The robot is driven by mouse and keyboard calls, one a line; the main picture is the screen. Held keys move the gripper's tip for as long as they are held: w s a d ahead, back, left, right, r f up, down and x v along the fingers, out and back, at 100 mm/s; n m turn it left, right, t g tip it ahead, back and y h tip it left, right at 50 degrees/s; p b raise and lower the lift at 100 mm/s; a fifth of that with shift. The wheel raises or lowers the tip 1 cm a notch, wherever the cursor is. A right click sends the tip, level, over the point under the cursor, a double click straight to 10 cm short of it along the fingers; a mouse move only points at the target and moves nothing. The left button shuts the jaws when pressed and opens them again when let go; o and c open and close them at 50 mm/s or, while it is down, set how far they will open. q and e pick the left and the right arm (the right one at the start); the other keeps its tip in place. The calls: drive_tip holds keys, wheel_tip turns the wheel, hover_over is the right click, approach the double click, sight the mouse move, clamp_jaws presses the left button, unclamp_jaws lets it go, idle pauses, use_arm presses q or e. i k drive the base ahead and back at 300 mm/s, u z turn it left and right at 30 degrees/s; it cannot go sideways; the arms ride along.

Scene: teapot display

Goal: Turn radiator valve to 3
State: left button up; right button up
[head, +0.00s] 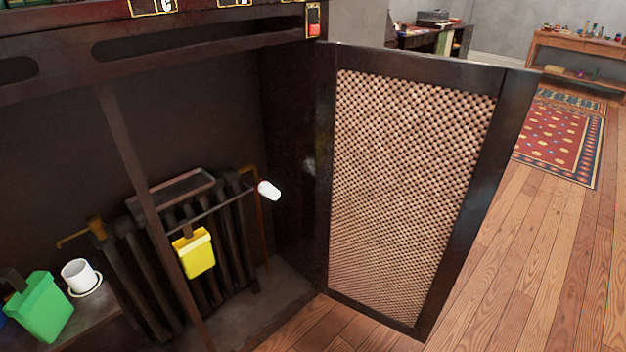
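A white radiator valve (269,190) sits at the upper right of a dark ribbed radiator (240,250) inside a dark wooden cabinet. A brass-coloured pipe (262,225) runs down beside it. No number or mark on the valve is readable, so its setting cannot be told. A yellow box (195,253) hangs on the radiator's front. Neither of my grippers is in the head view.
The cabinet's latticed door (405,190) stands open at the right. A thin dark upright (135,165) crosses in front of the radiator. A green box (42,307) and a white cup (77,273) stand at lower left. Wooden floor (520,270) is clear beyond the door.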

sight(265, 189)
drive_tip(key=u, duration=0.05)
drive_tip(key=i, duration=0.8)
drive_tip(key=u, duration=0.9)
drive_tip(key=i, duration=0.45)
drive_tip(key=u, duration=0.5)
